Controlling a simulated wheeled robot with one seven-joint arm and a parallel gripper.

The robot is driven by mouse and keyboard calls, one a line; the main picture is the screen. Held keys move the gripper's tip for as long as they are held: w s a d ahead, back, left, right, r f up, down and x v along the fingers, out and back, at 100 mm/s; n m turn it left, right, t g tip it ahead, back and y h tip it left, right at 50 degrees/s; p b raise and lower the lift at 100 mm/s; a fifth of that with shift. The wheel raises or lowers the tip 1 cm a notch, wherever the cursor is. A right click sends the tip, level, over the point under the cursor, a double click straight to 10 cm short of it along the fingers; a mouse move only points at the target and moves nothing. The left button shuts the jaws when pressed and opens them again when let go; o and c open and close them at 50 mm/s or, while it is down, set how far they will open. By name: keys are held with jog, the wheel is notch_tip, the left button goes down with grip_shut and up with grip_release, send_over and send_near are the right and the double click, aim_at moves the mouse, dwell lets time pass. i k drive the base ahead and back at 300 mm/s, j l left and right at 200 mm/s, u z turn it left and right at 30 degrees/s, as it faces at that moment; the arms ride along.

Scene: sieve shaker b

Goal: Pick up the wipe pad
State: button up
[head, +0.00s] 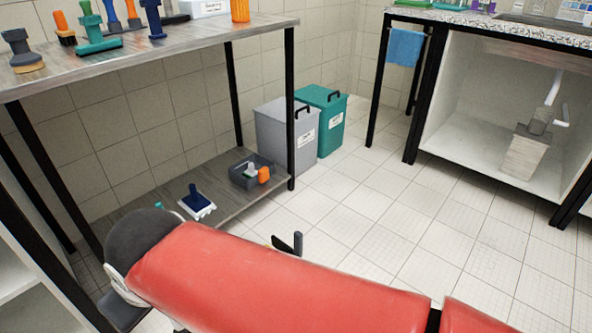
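A white flat pad with a dark blue handle (197,203), which looks like the wipe pad, lies on the lower shelf (222,179) of the table at left. My red arm crosses the bottom of the head view in front of the shelf. A small dark part that seems to be my gripper (289,244) shows just above the arm's upper edge, over the floor to the right of the pad and apart from it. Most of it is hidden behind the arm, so its opening and any contents cannot be seen.
A grey tray (236,178) with small items sits right of the pad on the shelf. A black table leg (290,110) stands at the shelf's right end. Grey (278,138) and teal (331,130) bins stand behind. The tiled floor at right is clear.

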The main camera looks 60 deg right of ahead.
aim_at(249, 173)
jog(key=z, duration=1.6)
jog(key=i+l+u, duration=0.1)
jog(key=l, duration=0.75)
jog(key=i+l+u, duration=0.1)
jog(key=l, duration=0.75)
jog(key=i+l+u, duration=0.15)
jog(key=i+l, duration=0.25)
jog(key=i+l+u, duration=0.1)
jog(key=i+l, duration=0.3)
jog(key=l, duration=0.15)
jog(key=i+j+u, duration=0.2)
jog(key=i, duration=1.35)
